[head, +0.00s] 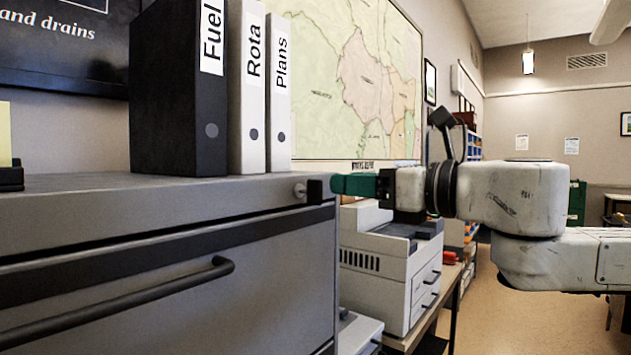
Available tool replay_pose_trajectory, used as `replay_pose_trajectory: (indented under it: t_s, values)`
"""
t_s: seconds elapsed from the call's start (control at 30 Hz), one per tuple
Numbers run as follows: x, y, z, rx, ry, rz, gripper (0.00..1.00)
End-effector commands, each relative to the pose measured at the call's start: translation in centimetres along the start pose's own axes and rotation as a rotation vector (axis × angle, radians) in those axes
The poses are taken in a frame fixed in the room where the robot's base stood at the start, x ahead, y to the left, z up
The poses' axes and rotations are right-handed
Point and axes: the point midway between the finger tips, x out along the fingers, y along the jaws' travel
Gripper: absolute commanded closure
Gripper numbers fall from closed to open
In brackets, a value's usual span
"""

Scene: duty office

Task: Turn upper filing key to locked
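The grey filing cabinet (90,292) fills the lower left of the head view. A round silver lock (299,190) sits near the right end of its top band. A black key head (318,189) sticks out from the lock, and I cannot tell which way the key is turned. My gripper (336,185) reaches in from the right at lock height, with green fingers whose tips are at the key head. I see the fingers side-on, so the gap between them is hidden. I cannot tell whether they touch or hold the key.
Black Fuel (165,100), white Rota (247,110) and Plans (278,115) binders stand on the cabinet above the lock. A drawer handle (150,293) juts out below. A grey printer (385,265) stands under my gripper. Open floor (520,320) lies at right.

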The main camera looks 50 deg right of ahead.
Motion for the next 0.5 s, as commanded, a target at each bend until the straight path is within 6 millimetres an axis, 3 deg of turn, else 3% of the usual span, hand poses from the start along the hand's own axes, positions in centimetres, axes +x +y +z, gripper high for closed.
replay_pose_trajectory:
  t_s: [0.2, 0.5]
  values:
    - [3.8, 0.1, 0.1, 0.003, -0.001, 0.003, 0.63]
    - [7.1, 0.0, 0.1, 0.003, -0.001, 0.0, 0.63]
